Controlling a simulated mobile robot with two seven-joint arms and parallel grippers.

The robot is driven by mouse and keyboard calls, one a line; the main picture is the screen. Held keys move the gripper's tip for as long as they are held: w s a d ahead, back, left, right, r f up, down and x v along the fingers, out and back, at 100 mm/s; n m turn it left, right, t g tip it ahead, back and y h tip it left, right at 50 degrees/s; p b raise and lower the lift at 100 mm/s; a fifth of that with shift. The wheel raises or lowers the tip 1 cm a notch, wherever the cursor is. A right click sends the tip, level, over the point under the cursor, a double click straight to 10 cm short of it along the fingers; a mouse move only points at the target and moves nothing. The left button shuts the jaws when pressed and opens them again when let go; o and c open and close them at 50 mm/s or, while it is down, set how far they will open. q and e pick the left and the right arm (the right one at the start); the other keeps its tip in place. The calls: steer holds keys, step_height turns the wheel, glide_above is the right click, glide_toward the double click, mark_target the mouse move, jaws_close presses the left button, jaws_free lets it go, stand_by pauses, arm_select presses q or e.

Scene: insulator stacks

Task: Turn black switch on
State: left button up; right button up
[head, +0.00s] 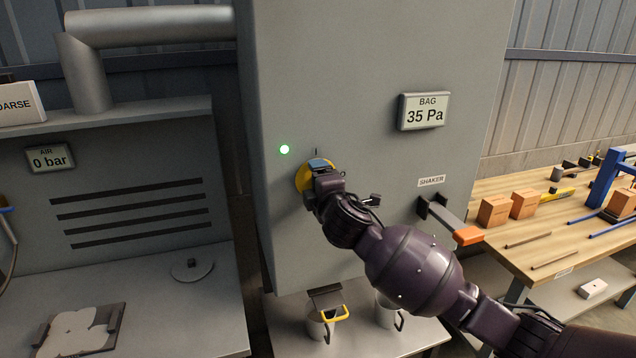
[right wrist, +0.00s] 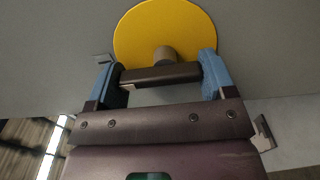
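The black switch (right wrist: 160,76) is a dark bar on a short stem in front of a round yellow plate (right wrist: 165,28), in the right wrist view. In the head view the yellow plate (head: 302,178) shows on the grey cabinet front, and my gripper hides the switch. My right gripper (head: 320,165) is at the plate. In the right wrist view its blue fingertips (right wrist: 162,74) sit at both ends of the bar, with no clear gap. The bar lies nearly across the picture, slightly tilted. My left gripper is not in view.
A green lamp (head: 285,149) glows beside the plate. A display (head: 425,112) reads "BAG 35 Pa". An orange-ended shaker lever (head: 468,235) sticks out at the right. A workbench (head: 545,225) with wooden blocks stands further right. Buckets (head: 322,318) stand below the cabinet.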

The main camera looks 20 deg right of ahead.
steer(key=o, duration=0.4)
steer(key=s, duration=0.5)
steer(key=s+b, duration=0.1)
steer(key=s, duration=0.4)
steer(key=shift+s+d, duration=0.2)
steer(key=shift+s, duration=0.2)
